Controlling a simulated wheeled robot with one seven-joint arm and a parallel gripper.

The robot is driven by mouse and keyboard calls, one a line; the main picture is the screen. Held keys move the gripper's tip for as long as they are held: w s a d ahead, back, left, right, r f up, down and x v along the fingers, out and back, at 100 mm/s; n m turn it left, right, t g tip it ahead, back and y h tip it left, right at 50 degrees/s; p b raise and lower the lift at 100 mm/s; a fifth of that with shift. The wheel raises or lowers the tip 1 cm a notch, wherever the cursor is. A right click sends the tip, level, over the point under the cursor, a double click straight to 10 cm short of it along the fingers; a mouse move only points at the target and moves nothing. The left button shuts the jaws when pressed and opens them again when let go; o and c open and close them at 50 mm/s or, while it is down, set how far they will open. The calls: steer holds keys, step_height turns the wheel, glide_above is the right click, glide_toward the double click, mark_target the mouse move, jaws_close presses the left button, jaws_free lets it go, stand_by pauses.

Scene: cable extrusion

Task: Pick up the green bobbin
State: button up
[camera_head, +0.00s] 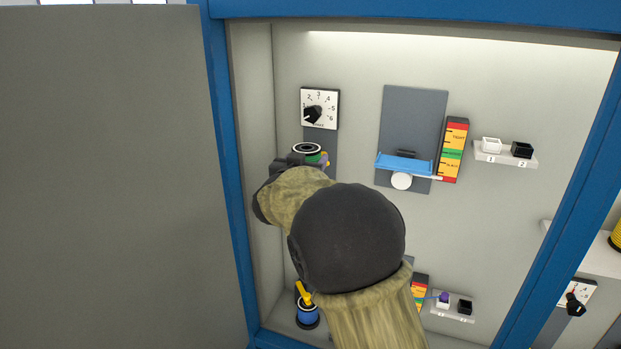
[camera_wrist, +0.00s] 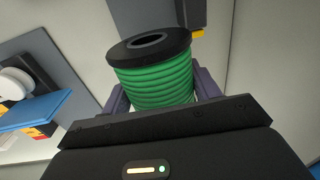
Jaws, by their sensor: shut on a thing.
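The green bobbin (camera_wrist: 155,82) has a black flange on top and green cable wound around it. In the wrist view it sits between the two fingers of my gripper (camera_wrist: 162,95), which are shut on its sides. In the head view, the bobbin's black top rim (camera_head: 307,149) shows just beyond my gripper (camera_head: 300,160), in front of the grey panel below the dial. My wrist and arm hide most of the bobbin there. I cannot tell whether it still touches a holder behind it.
A dial (camera_head: 320,108) is above the bobbin. To the right are a blue tray (camera_head: 405,165), a coloured scale (camera_head: 453,150) and a small shelf (camera_head: 505,154). A blue bobbin (camera_head: 307,313) stands below. The blue frame (camera_head: 225,150) borders the cabinet on the left.

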steer(key=b+v, duration=0.4)
steer(key=v, duration=1.4)
steer(key=shift+r, duration=0.2)
